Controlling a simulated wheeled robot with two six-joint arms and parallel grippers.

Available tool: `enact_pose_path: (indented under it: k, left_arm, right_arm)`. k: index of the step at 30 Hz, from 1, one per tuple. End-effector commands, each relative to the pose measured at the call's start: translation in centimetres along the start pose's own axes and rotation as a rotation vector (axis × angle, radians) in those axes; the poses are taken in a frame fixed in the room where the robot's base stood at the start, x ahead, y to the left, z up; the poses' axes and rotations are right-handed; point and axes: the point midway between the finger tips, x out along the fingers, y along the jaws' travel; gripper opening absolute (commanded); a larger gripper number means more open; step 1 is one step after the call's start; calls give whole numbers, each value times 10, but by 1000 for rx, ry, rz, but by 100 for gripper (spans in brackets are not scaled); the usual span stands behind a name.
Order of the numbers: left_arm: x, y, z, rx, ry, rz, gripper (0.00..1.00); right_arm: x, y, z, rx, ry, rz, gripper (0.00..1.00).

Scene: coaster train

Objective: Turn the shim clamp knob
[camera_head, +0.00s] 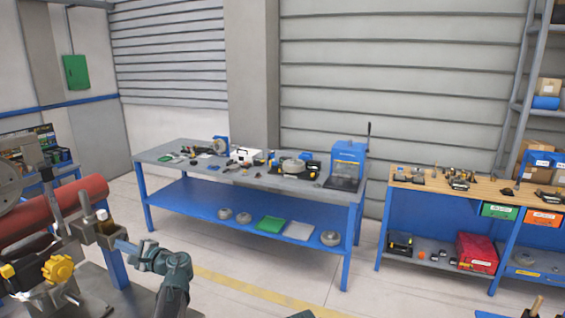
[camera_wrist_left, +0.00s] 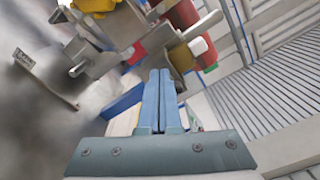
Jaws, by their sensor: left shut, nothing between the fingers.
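A yellow lobed knob (camera_head: 58,268) sits on a metal fixture at the lower left of the head view; a yellow part also shows at the top edge of the left wrist view (camera_wrist_left: 96,4). I cannot tell for sure that it is the shim clamp knob. My left gripper (camera_head: 120,245) is shut and empty, right of the knob. Its blue fingers lie together in the left wrist view (camera_wrist_left: 161,76), pointing at a tan metal block (camera_head: 101,234) of the fixture. I cannot tell whether they touch it.
A red cylinder (camera_head: 50,211) lies behind the fixture. A blue workbench (camera_head: 180,147) with tools stands across the floor, and a wood-topped bench (camera_head: 415,185) is at the right. The floor between is clear.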

Motion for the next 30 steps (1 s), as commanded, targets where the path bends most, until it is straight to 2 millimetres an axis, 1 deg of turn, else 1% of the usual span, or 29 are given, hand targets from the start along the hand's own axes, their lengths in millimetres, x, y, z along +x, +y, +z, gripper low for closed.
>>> enact_pose_path:
  k: [9, 14, 17, 20, 30]
  left_arm:
    - [0, 2, 8, 0, 0, 0, 0]
    - [-1, 2, 8, 0, 0, 0, 0]
    - [-5, 2, 8, 0, 1, 0, 0]
    - [-14, 2, 8, 0, 2, -1, 0]
    - [-52, 3, 8, 0, 2, -1, 0]
  right_arm:
    - [-2, 0, 0, 0, 0, 0, 100]
    - [-2, 0, 0, 0, 0, 0, 100]
    - [-2, 0, 0, 0, 0, 0, 100]
    - [-2, 0, 0, 0, 0, 0, 100]
    - [-2, 0, 0, 0, 0, 0, 100]
